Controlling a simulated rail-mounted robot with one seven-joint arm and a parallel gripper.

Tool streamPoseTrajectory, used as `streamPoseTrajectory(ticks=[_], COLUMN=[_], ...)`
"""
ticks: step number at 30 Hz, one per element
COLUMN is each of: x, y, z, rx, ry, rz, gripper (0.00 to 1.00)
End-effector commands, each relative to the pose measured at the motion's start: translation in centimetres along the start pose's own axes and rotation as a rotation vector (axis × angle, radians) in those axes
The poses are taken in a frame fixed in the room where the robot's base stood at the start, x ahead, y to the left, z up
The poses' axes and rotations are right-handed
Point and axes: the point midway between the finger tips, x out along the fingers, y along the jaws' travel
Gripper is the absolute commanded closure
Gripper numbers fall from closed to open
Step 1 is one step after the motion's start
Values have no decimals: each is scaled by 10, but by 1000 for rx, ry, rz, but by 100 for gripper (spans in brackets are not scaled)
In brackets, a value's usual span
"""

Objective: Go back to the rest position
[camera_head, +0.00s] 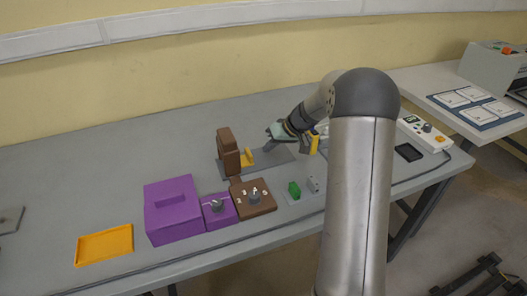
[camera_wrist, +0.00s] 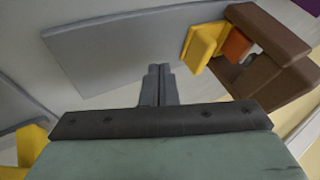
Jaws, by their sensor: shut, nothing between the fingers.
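My gripper (camera_head: 268,149) is over the back middle of the table, and its closed, empty fingers (camera_wrist: 158,80) show in the wrist view. Under it lies a grey plate (camera_head: 283,155), also seen in the wrist view (camera_wrist: 125,45). At the plate's left end stands a brown upright box (camera_head: 228,150) with a yellow part (camera_head: 247,158) beside it. In the wrist view the brown box (camera_wrist: 285,70) and yellow part (camera_wrist: 203,45) are at the upper right, apart from the fingers. My arm hides some of the table on the right.
A purple box (camera_head: 172,212), a small purple box (camera_head: 219,214) with a knob, and a brown box (camera_head: 264,203) with a knob stand in front. A green block (camera_head: 294,190) is to their right. A yellow tray (camera_head: 104,246) lies at left. The back left table is clear.

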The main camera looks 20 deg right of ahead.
Motion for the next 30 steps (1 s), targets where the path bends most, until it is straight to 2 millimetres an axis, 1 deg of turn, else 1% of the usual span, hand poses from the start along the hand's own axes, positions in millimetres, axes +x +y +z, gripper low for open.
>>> streamPoseTrajectory(ticks=[1, 3, 9, 12, 15, 19, 21, 23, 26, 27, 29, 30], x=[-17, -34, -74, -87, -95, -99, -99, -100, -102, -103, -107, -111], y=[0, 0, 0, 0, 0, 0, -4, -16, -56, -77, -112, -134], z=[-1, -1, -1, -1, -1, 0, 0, 4, 22, 35, 61, 83], rx=[-3, -2, -1, -1, -1, 0, 1, 3, 20, 31, 49, 62], ry=[6, 6, 5, 4, 3, 2, -4, -22, -92, -131, -192, -235], rz=[5, 5, 6, 6, 6, 5, 7, 12, 41, 61, 104, 138], gripper=[100, 100, 100, 100, 100, 100, 100, 100, 100, 100, 100, 100])
